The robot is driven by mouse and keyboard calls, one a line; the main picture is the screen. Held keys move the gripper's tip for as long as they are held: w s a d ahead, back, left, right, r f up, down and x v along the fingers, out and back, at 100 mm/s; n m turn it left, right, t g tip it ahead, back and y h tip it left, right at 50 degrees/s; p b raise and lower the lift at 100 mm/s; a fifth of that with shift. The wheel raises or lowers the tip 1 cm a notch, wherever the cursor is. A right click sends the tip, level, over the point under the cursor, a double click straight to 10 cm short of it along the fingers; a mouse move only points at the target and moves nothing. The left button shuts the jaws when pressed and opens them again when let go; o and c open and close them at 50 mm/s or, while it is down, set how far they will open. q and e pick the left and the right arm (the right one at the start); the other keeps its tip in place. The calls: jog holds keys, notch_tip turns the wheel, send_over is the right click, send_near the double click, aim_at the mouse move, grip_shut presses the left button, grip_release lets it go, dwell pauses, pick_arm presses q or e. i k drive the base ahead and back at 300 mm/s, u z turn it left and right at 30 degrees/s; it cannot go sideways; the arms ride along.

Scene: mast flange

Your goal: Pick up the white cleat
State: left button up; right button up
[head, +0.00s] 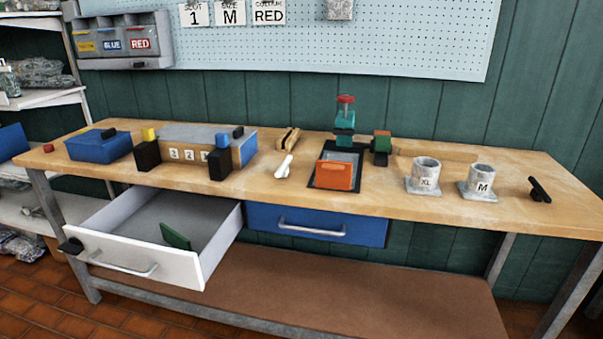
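The white cleat (284,167) lies on the wooden workbench (330,205), near the middle of its top. It is a small, slim white piece lying at a slant. It sits left of the orange block and in front of a tan, bun-shaped piece (288,139). Nothing covers it in the head view. Neither of my grippers shows in this view, and nothing is seen touching the cleat.
An orange block (335,176) stands at a dark-framed tray (316,180) right of the cleat. A numbered grey box (183,136) with black blocks stands left. Grey cups marked XL (426,177) and M (482,182) stand right. A white drawer (130,247) juts out, holding a green piece (175,236).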

aim_at(283, 171)
jog(key=z, duration=1.5)
jog(key=i, duration=1.45)
jog(key=u, duration=2.7)
